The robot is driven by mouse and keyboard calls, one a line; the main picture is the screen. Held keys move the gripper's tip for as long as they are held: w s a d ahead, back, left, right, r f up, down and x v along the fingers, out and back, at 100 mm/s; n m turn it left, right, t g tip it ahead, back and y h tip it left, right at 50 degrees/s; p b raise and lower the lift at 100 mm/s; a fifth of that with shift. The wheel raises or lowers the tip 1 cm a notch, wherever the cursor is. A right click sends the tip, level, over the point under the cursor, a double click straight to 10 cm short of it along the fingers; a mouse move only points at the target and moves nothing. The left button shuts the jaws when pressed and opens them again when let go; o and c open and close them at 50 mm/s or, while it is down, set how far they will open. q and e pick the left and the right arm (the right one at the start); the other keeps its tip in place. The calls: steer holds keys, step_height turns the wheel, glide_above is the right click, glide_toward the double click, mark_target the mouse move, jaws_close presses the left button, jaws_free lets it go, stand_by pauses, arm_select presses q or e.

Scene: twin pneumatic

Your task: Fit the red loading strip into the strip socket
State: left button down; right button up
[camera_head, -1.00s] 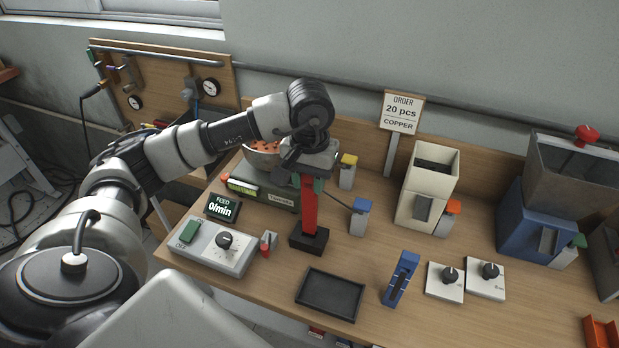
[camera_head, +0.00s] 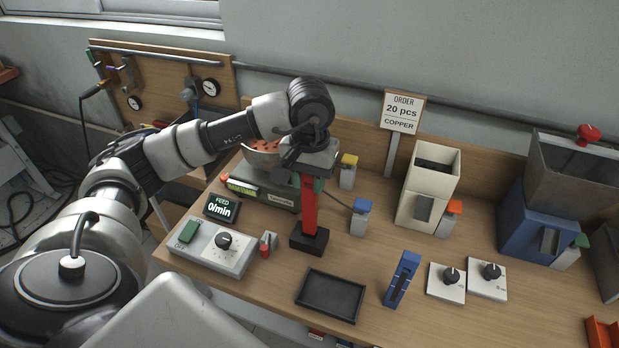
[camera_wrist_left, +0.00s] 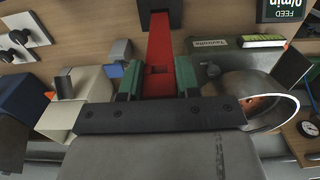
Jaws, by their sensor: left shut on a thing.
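The red loading strip (camera_head: 309,210) stands upright, with its lower end at a black block (camera_head: 309,241) on the bench. Whether it is seated in that block or only touching it I cannot tell. My left gripper (camera_head: 311,182) is shut on the upper part of the strip. In the left wrist view the strip (camera_wrist_left: 160,45) runs between the green finger pads of the gripper (camera_wrist_left: 158,80) toward the black block (camera_wrist_left: 160,8). A blue block with a dark slot (camera_head: 402,279) stands farther right; I cannot tell which block is the strip socket. My right gripper is not in view.
A dark empty tray (camera_head: 331,296) lies in front of the black block. A feed control box (camera_head: 211,247) is to its left. A green scale (camera_head: 262,192) with a bowl stands behind. Knob boxes (camera_head: 447,283) and hoppers (camera_head: 427,188) stand to the right.

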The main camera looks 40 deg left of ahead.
mark_target(309, 199)
arm_select(q)
steer(key=shift+b, duration=0.4)
stand_by(0.5)
stand_by(0.3)
steer(key=shift+f+b, duration=2)
steer(key=shift+b, duration=0.35)
steer(key=c, duration=0.7)
jaws_free()
steer(key=shift+c, duration=0.2)
steer(key=shift+r, duration=0.1)
